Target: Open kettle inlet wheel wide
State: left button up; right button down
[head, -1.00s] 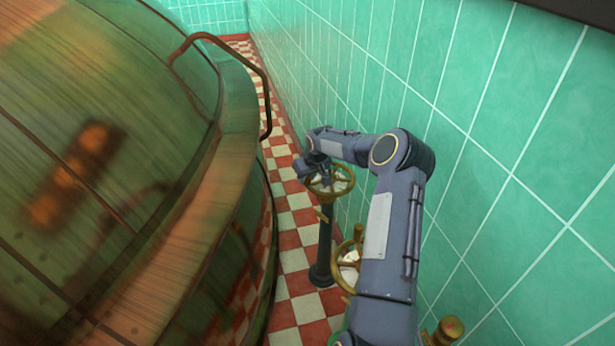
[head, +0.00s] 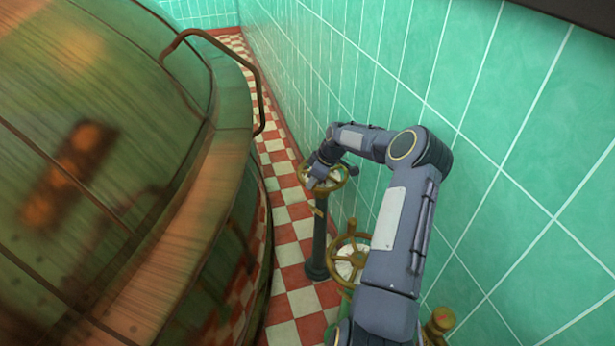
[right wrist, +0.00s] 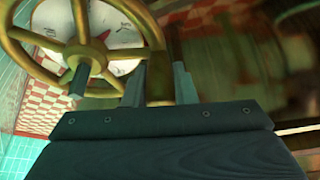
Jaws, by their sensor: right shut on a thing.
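A brass handwheel (head: 338,184) sits on top of a dark post (head: 318,240) in the gap between the copper kettle (head: 130,150) and the tiled wall. My right gripper (head: 315,168) is at the wheel's left rim, partly hidden by its own wrist. In the right wrist view the brass wheel (right wrist: 150,25) fills the upper left, over a white dial face with a small red mark. There my right gripper (right wrist: 158,82) has its fingers on either side of the rim and is shut on it. My left gripper is not in view.
A second brass handwheel (head: 349,254) with a pale face stands nearer, beside my right arm. A brass fitting (head: 440,322) is at the lower right. The green tiled wall (head: 500,180) runs close along the right. The checkered floor aisle (head: 284,215) is narrow.

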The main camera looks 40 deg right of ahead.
aim_at(330, 188)
jog(key=s+d+n, duration=0.1)
jog(key=n, duration=0.1)
jog(key=s+d+n+g+y, duration=0.1)
jog(key=n, duration=0.1)
jog(key=shift+s+f+b, duration=0.1)
jog(key=shift+s+b, duration=0.25)
jog(key=shift+s, duration=0.05)
jog(key=shift+s+d+b, duration=0.3)
jog(key=shift+s+d, duration=0.35)
jog(key=shift+d, duration=0.2)
jog(key=c, duration=1.3)
grip_release()
jog(key=shift+o, duration=0.6)
jog(key=shift+r, duration=0.2)
